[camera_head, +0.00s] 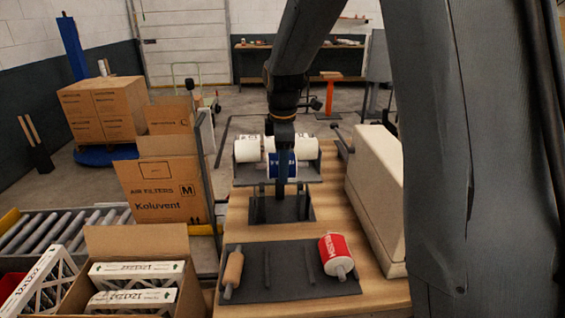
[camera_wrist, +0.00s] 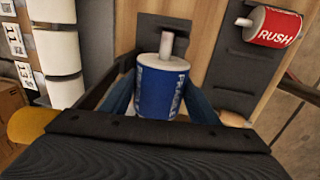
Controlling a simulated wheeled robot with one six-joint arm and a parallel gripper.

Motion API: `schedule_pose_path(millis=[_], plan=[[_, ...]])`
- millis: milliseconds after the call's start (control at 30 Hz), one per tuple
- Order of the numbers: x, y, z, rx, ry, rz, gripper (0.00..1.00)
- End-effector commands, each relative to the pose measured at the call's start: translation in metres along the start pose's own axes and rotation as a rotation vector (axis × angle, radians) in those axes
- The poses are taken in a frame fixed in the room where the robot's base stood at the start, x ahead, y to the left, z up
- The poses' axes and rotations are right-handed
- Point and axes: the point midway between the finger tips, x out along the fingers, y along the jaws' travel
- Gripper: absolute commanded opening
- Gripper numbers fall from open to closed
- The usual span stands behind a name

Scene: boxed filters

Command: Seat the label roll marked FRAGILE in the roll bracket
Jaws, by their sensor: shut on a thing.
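A blue label roll (camera_wrist: 162,92) with white lettering, only partly legible, and a pale core stub is between the fingers of my gripper (camera_wrist: 160,100) in the wrist view. My gripper is shut on it. In the head view the blue roll (camera_head: 274,168) shows behind my gripper (camera_head: 284,172), in front of the rack of white rolls. A dark stand with a flat base plate (camera_head: 300,209) and uprights, which looks like the roll bracket, is on the bench below the gripper. The roll appears apart from the base plate; my arm hides part of the stand.
White rolls (camera_head: 247,149) sit on a dark rack behind the gripper. A dark mat (camera_head: 290,287) in front carries a red RUSH roll (camera_head: 336,256) and a wooden roller (camera_head: 233,270). A beige machine (camera_head: 375,190) stands right. An open filter carton (camera_head: 137,240) is at left.

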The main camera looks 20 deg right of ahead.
Motion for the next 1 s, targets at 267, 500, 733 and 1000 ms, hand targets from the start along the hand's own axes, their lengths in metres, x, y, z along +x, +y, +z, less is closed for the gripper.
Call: schedule_pose_path(millis=[267, 500, 733, 1000], plan=[[0.022, -0.003, 0.000, 0.001, 0.000, -0.001, 0.14], [0.043, -0.006, 0.001, 0.001, 0.000, -0.001, 0.14], [0.056, -0.007, 0.001, 0.002, 0.000, 0.001, 0.14], [0.057, -0.008, 0.001, 0.001, 0.000, 0.001, 0.14]])
